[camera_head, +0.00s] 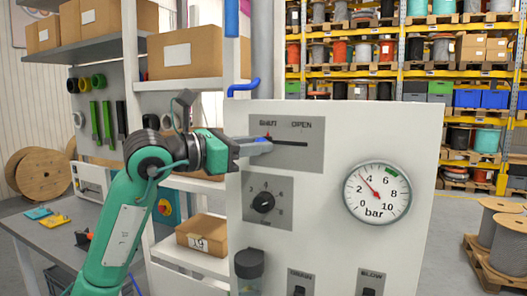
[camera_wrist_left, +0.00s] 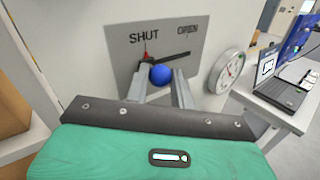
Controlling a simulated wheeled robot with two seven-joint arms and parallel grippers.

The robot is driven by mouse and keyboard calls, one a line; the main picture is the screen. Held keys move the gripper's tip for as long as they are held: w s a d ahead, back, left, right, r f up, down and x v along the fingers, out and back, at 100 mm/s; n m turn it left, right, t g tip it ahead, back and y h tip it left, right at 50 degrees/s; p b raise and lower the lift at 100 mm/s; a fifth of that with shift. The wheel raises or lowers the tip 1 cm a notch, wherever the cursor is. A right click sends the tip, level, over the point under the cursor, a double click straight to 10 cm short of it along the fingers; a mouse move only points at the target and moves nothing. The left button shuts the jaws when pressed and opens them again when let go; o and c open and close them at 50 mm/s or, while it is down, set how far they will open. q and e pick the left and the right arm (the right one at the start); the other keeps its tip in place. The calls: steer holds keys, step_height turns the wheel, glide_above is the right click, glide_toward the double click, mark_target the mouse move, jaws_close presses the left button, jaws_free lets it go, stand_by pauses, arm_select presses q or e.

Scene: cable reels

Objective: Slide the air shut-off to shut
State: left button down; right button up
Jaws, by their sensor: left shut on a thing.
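The air shut-off is a slider on a grey plate (camera_head: 312,158) of the white panel, with SHUT lettered at the left and OPEN at the right. Its dark slot (camera_head: 292,144) runs to the right of my left gripper (camera_head: 266,143). In the left wrist view the blue ball knob (camera_wrist_left: 161,74) sits between the two fingers of my left gripper (camera_wrist_left: 160,88), which is shut on it. A small red pointer (camera_wrist_left: 145,56) stands by the knob, under the word SHUT. My right gripper is not in view.
A bar gauge (camera_head: 377,193) is at the panel's right, its needle between 2 and 4. A rotary knob (camera_head: 264,202) and DRAIN and BLOW switches (camera_head: 300,290) are below. Shelves with cardboard boxes (camera_head: 185,52) stand left of the panel, close to my left arm.

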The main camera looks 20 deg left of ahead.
arm_select(q)
steer(key=c, duration=1.2)
jaws_free()
steer(key=shift+a, duration=0.15)
steer(key=shift+c, duration=0.2)
steer(key=shift+o, duration=0.3)
steer(key=shift+a, duration=0.15)
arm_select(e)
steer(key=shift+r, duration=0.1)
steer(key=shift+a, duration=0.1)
arm_select(q)
steer(key=b+v, duration=0.5)
steer(key=v, duration=0.8)
steer(key=shift+s+a, duration=0.2)
steer(key=shift+s, duration=0.15)
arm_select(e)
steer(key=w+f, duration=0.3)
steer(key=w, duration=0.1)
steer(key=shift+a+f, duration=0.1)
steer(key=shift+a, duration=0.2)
